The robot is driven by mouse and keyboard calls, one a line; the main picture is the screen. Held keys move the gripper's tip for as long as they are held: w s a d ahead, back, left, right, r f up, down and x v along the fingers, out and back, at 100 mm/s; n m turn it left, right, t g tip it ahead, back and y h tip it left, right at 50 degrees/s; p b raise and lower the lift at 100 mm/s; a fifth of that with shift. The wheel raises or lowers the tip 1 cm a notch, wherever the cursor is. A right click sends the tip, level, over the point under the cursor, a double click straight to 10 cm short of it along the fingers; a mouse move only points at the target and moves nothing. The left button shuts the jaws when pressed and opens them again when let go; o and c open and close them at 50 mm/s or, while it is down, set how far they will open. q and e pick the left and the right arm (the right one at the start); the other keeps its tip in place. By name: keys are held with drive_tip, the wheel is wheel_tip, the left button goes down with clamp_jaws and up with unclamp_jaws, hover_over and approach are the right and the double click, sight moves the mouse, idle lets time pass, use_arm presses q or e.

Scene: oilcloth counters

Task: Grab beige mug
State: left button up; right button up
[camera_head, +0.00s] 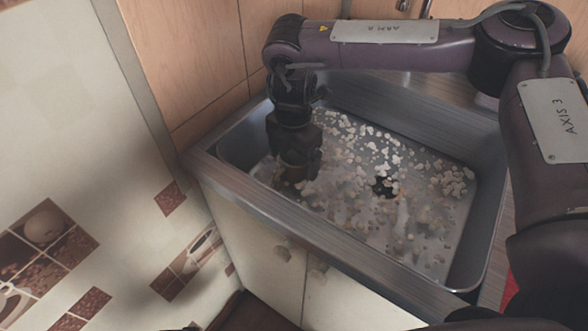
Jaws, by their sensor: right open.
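My right gripper (293,160) reaches down into the left part of the metal sink (345,229), its arm coming in from the right. It is open; its fingertips are dark and hard to make out. A small brownish shape (290,174) shows right at the fingertips, low in the sink. It may be the beige mug, but it is mostly hidden by the gripper and in shadow. I cannot tell whether the fingers touch it. No other mug shows. My left gripper is not in view.
The sink floor is strewn with pale bits or a pebbled pattern around a dark drain (384,187). The sink walls stand close around my right gripper. Wooden panels (190,50) rise behind it. Pale cabinet doors (262,250) are below the front rim.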

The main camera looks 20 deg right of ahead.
wheel_tip(320, 180, down, 3)
drive_tip(key=shift+f, duration=0.15)
drive_tip(key=shift+c, duration=0.3)
drive_tip(key=c, duration=1.2)
drive_tip(key=shift+c, duration=0.2)
